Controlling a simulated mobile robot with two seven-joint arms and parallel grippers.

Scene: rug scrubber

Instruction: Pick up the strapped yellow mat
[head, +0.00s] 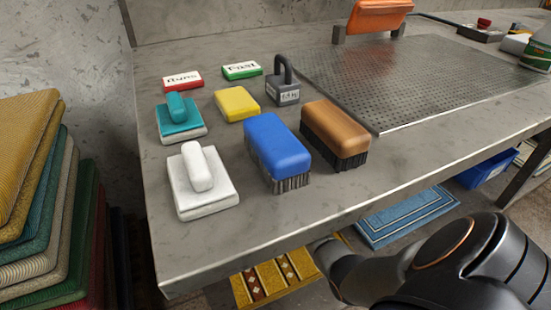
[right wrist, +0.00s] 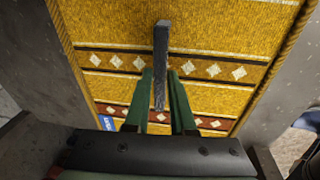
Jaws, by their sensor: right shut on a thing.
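The yellow mat (head: 275,280) shows in the head view below the table's front edge, partly hidden by the table and my right arm. In the right wrist view the mat (right wrist: 115,28) fills the middle, with brown and red bands of pale diamonds and corded edges. A grey strap (right wrist: 161,45) stands out from the mat's middle. My right gripper (right wrist: 166,78) has its two green fingers on either side of the strap, shut on it. In the head view my right arm comes in from the lower right and its fingers are hidden. My left gripper is not in view.
The grey table (head: 230,235) holds brushes, scrubbers and sponges near its front. A blue mat (head: 405,217) lies under the table, right of the yellow one. A stack of folded rugs (head: 40,215) stands at the left. A blue bin (head: 487,170) is at the right.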

